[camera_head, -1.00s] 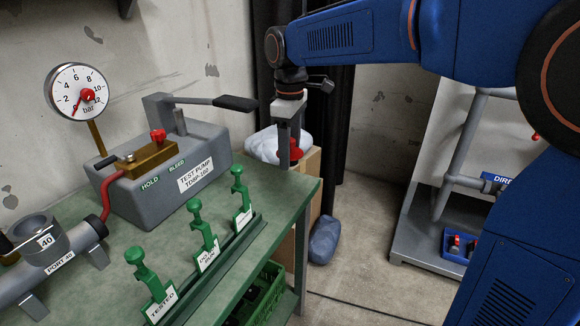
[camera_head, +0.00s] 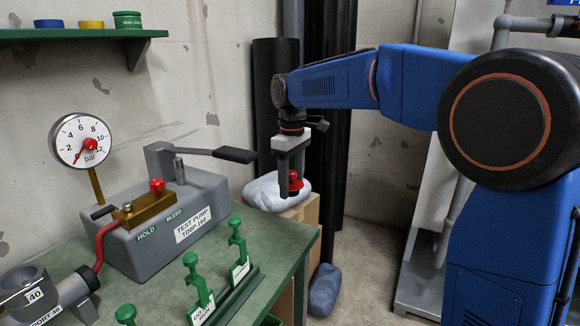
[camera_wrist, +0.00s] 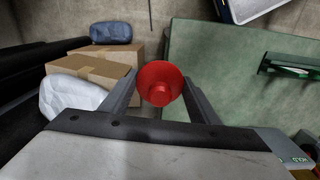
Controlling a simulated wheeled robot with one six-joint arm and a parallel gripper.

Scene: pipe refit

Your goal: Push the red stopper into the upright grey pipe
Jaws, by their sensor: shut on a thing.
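The red stopper (camera_head: 296,181) is held between the two fingers of my gripper (camera_head: 290,190), in the air beyond the far right corner of the green bench. In the wrist view the stopper (camera_wrist: 160,84) is a round red cone between the fingers of my gripper (camera_wrist: 160,92), its narrower knob toward the camera. The upright grey pipe (camera_head: 22,292), labelled 40, stands open at the top at the lower left of the head view, far from the stopper.
A grey test pump (camera_head: 165,232) with a long handle and a gauge (camera_head: 82,140) stand between pipe and gripper. Boxes and a pale sack (camera_head: 262,190) lie behind the gripper. A green shelf (camera_head: 75,34) hangs upper left.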

